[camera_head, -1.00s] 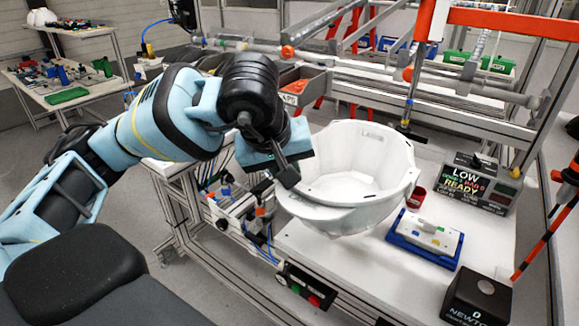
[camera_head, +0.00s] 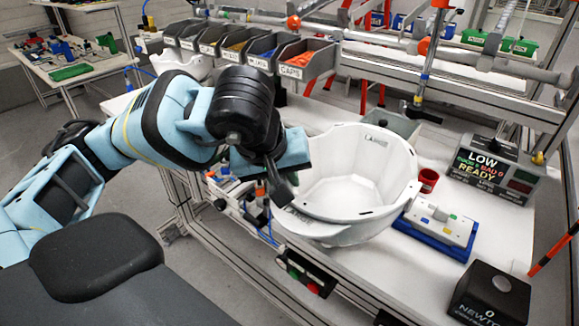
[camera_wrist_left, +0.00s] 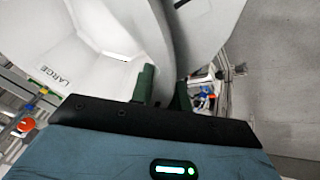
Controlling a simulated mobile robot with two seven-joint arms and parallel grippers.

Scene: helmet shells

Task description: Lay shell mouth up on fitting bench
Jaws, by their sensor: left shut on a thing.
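The white helmet shell (camera_head: 345,190) is mouth up, slightly tilted, in the head view, over the front part of the white fitting bench (camera_head: 400,285). My left gripper (camera_head: 278,190) is shut on the shell's rim at its left side. In the left wrist view the shell (camera_wrist_left: 110,35) fills the upper left, with a "LARGE" label inside, and the gripper fingers (camera_wrist_left: 165,90) sit either side of its wall. The shell's underside is hidden, so I cannot tell whether it touches the bench. My right gripper is not in view.
A blue tray with a white block (camera_head: 440,225), a red cup (camera_head: 428,180), a black force box (camera_head: 490,295) and a display box (camera_head: 495,170) stand right of the shell. Labelled bins (camera_head: 305,65) line the back.

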